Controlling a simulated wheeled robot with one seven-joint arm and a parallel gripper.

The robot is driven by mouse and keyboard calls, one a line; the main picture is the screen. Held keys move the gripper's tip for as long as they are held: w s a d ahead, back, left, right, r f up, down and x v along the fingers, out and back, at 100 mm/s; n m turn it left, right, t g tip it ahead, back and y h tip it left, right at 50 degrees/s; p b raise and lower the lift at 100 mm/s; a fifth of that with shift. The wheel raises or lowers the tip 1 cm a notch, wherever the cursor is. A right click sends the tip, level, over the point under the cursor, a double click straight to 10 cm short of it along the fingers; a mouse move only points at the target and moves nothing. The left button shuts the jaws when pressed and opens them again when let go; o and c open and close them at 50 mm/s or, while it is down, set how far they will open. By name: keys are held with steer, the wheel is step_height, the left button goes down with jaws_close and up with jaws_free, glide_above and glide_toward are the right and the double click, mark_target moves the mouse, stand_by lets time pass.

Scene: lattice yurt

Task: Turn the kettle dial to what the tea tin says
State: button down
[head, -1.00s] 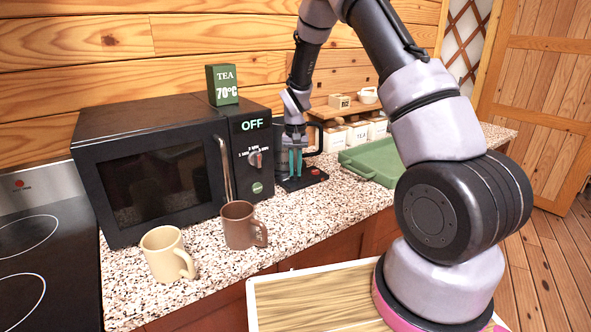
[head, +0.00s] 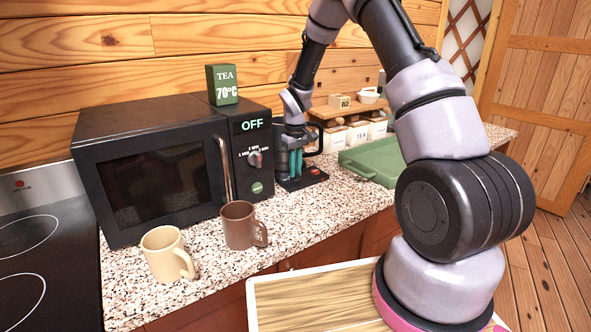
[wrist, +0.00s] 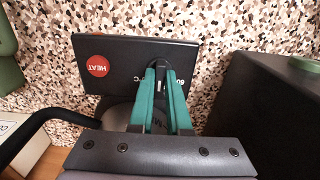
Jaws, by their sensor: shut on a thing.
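The green tea tin (head: 222,85) stands on top of the microwave and reads "TEA 70°C". The kettle, with a black handle (head: 314,138), stands on its dark base (head: 311,178) right of the microwave. In the wrist view the base (wrist: 130,55) carries a red HEAT button (wrist: 97,66) and a dial (wrist: 157,62) with partly hidden marks; "60" shows beside it. My gripper (wrist: 158,66) points down with its teal fingers shut on the dial. The fingers cover most of the dial, so its setting cannot be read. In the head view my gripper (head: 295,172) partly hides the kettle.
The microwave (head: 160,165) shows "OFF" and has its own knob. A cream mug (head: 162,250) and a brown mug (head: 238,226) stand in front.

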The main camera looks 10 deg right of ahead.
stand_by(0.4)
steer(key=c, duration=0.9)
jaws_free()
steer(key=shift+r, duration=0.15)
step_height(320, 180, up, 11)
steer(key=shift+f, duration=0.2)
steer(key=s+d+r+m+t, duration=0.1)
steer(key=s+d+r+m, duration=0.1)
steer(key=s+r, duration=0.55)
steer(key=s+d+r+m+t, duration=0.2)
steer(key=s+r, duration=0.2)
steer(key=r, duration=0.6)
steer(key=s+r+m+t, duration=0.1)
steer(key=s+r, duration=0.1)
steer(key=s, duration=0.4)
steer(key=s+d+r+m+t+y, duration=0.1)
steer(key=s+r+m, duration=0.1)
steer(key=s, duration=0.4)
steer(key=s+d+r+m+t+y, duration=0.1)
steer(key=s+r+t, duration=0.1)
steer(key=s, duration=0.5)
steer(key=shift+d+r+m, duration=0.25)
steer(key=shift+r+m, duration=0.05)
